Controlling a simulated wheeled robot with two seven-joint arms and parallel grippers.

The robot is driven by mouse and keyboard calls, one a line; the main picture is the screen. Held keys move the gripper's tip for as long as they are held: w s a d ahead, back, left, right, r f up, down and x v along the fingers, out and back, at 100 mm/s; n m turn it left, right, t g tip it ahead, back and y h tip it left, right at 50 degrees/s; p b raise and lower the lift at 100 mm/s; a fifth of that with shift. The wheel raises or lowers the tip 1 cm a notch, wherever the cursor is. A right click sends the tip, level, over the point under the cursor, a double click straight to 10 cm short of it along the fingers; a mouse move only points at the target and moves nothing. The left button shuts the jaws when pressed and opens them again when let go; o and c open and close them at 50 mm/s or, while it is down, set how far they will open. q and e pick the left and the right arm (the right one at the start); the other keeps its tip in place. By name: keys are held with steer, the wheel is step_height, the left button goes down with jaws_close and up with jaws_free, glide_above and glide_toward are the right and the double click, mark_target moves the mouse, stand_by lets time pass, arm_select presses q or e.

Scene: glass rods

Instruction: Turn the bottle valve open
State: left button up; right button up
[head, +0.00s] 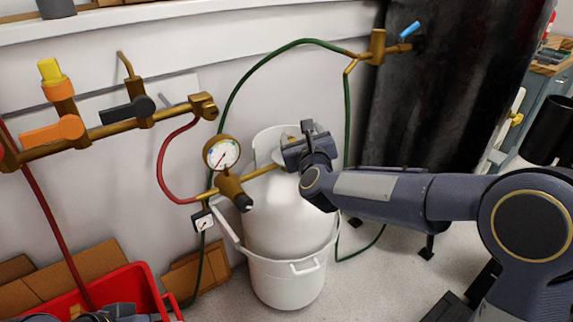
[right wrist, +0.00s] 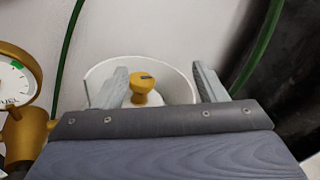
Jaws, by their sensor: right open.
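The white gas bottle (head: 285,215) stands upright in a white bucket (head: 285,280) against the wall. Its yellow valve knob (right wrist: 145,83) shows inside the white collar (right wrist: 170,80) in the right wrist view. In the head view the knob is largely hidden by my right gripper (head: 303,138), which is at the bottle's top. My right gripper (right wrist: 160,68) is open, with one finger on each side of the knob's place in the picture. The knob appears close to the left finger; I cannot tell whether they touch. My left gripper is not in view.
A round gauge (head: 222,153) and brass regulator (head: 232,188) sit left of the bottle's top. A red hose (head: 162,170) and green hose (head: 238,82) run nearby. A brass manifold (head: 115,125) is at left. A dark tall cylinder (head: 430,90) stands at right.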

mark_target(288, 136)
steer(key=w+a+f+m+t+h+b, duration=0.1)
steer(key=w+a+f+m+b, duration=0.25)
steer(key=f, duration=0.35)
steer(key=shift+m+h, duration=0.4)
steer(key=shift+m, duration=0.05)
steer(key=w, duration=0.7)
steer(key=shift+r, duration=0.2)
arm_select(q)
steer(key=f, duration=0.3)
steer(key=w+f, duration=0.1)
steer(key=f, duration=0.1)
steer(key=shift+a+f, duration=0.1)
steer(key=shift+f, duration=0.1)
